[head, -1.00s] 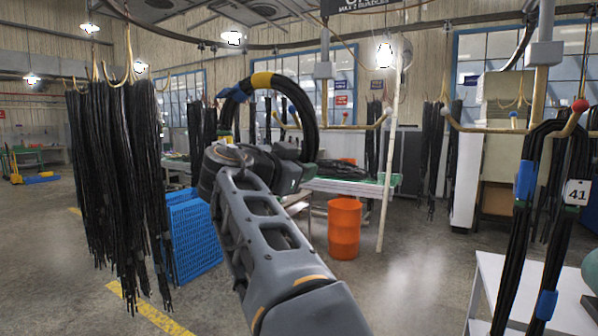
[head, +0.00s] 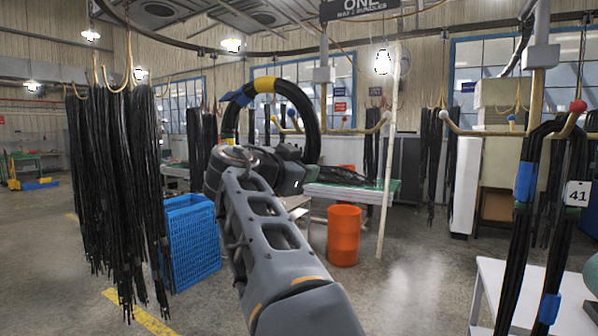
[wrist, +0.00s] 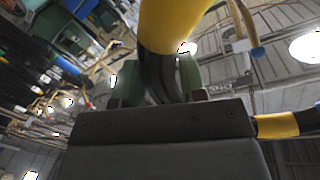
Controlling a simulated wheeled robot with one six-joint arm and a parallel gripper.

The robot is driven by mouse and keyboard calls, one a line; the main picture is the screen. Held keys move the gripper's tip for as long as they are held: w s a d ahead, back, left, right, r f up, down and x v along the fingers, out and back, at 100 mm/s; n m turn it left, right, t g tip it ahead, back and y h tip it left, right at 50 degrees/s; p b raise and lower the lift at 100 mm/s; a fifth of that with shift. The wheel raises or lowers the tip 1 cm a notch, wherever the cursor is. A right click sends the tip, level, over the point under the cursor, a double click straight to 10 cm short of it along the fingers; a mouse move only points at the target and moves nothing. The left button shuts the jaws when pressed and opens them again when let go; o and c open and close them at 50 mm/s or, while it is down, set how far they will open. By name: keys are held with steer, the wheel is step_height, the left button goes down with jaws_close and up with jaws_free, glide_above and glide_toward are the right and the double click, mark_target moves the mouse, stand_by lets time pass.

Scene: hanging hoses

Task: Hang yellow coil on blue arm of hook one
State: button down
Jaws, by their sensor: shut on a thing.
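The yellow coil is a ring of black hose with a yellow band (head: 265,85) at its top and blue tape at its upper left. My gripper (head: 292,168) is shut on the ring's lower part and holds it up in the air, left of hook one's post. In the wrist view, black hose (wrist: 160,75) sits between the green finger pads, with a yellow band (wrist: 178,25) close above. Hook one (head: 324,75) hangs under the "ONE" sign (head: 360,9). Its blue arm tip (head: 292,113) shows through the ring, apparently behind it. The ring partly hides the left arms.
An orange bin (head: 343,235) stands below hook one. At the right, another hook (head: 541,55) carries a bundle tagged 41 (head: 577,194) over a white table (head: 490,280). Open floor lies between.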

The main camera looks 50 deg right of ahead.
steer(key=shift+w+d, duration=1.65)
steer(key=shift+d, duration=5.8)
steer(key=d+f+b, duration=0.3)
steer(key=f+b, duration=0.1)
steer(key=f, duration=0.3)
steer(key=shift+w+b, duration=0.35)
steer(key=shift+b, duration=0.05)
steer(key=c, duration=0.9)
jaws_free()
steer(key=shift+o, duration=1.4)
steer(key=shift+f, duration=0.1)
